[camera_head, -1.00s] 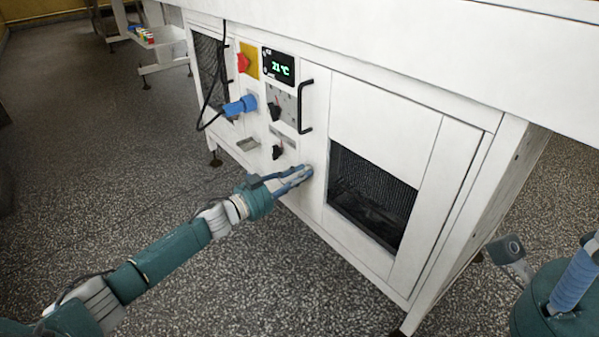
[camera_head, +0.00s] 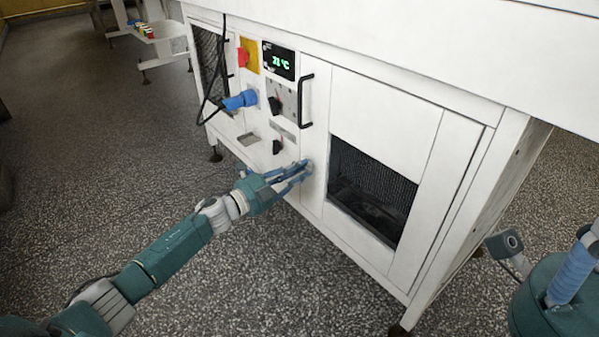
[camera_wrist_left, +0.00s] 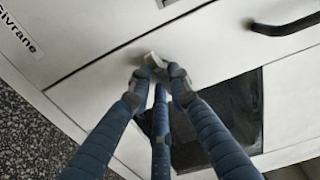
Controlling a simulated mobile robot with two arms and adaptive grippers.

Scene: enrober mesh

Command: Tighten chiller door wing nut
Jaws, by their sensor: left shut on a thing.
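The wing nut (camera_wrist_left: 153,62) shows in the left wrist view as a small pale grey piece on the white chiller door panel, between my fingertips. My left gripper (camera_head: 306,168) reaches in from the left to the low part of the white cabinet front. Its blue fingers close around the wing nut, and the fingertips (camera_wrist_left: 157,74) also show in the left wrist view. In the head view the fingers mostly hide the nut. The chiller door (camera_head: 385,110) looks shut. My right gripper's fingers are not in view.
A black handle (camera_head: 306,101), black knobs (camera_head: 277,147), a blue plug (camera_head: 240,100) with a hanging cable, a red switch (camera_head: 243,58) and a temperature display (camera_head: 278,60) sit on the cabinet front. A dark mesh opening (camera_head: 370,190) lies right of my gripper. Speckled floor is clear below.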

